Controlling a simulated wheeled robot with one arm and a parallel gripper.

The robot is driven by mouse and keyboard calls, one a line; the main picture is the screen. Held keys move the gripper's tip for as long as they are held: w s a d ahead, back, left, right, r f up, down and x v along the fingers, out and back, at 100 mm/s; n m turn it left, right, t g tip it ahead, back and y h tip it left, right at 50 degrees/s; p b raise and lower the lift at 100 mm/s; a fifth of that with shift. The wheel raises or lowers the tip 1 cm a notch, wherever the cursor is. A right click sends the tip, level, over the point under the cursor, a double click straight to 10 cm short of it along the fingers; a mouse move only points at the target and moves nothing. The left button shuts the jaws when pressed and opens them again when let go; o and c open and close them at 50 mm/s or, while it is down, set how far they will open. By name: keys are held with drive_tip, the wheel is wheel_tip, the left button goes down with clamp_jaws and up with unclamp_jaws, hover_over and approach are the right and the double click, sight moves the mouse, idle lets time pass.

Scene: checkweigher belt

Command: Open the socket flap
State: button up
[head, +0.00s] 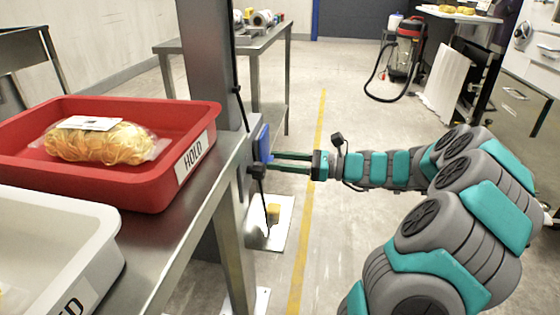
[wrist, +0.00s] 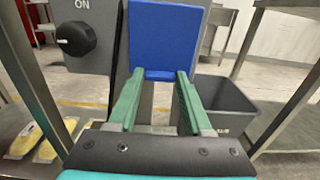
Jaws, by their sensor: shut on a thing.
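The blue socket flap (head: 264,142) is on the side of the grey post by the table. In the wrist view the flap (wrist: 170,35) is a flat blue panel straight ahead, with a narrow lip at its lower edge. My gripper (head: 279,161) reaches it from the right. In the wrist view the green fingers of my gripper (wrist: 160,75) are shut on the lip, one at each side. The socket behind the flap is hidden. I cannot tell how far the flap is tilted.
A black knob (wrist: 76,38) marked ON is left of the flap. A grey bin (wrist: 228,98) stands below right. A red HOLD tray (head: 170,190) with a pasta pack (head: 100,143) and a white tray (head: 90,245) are on the table. The floor beyond my arm is open.

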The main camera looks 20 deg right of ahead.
clamp_jaws()
idle(0.8)
